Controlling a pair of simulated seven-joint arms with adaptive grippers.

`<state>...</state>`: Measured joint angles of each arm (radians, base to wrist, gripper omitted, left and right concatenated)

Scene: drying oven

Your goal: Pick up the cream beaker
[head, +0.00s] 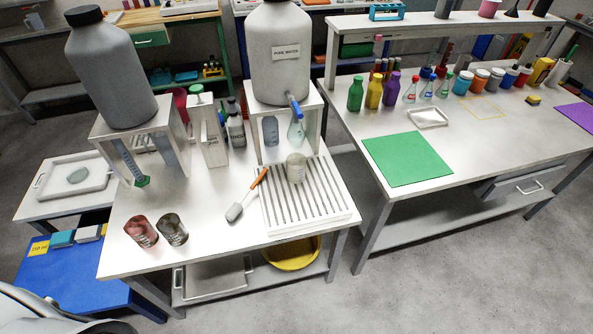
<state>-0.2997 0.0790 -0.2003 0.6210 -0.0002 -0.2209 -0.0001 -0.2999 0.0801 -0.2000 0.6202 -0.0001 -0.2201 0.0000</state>
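The cream beaker (296,168) stands on the white slatted drainboard (328,212) at the right side of the near table, below the spout of the pure-water bottle (279,60). It looks upright; nothing touches it from above. Two other beakers stand near the table's front left: a reddish one (140,231) and a dark grey one (173,230). Neither gripper shows in the head view. Only a pale and dark piece of my own body shows at the bottom left corner.
A brush with an orange handle (258,179) lies against the drainboard's left edge. A large grey bottle (110,75) on a stand and a white dispenser box (208,130) rise behind. The table's front middle is clear. A gap separates the right table with its green mat (408,158).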

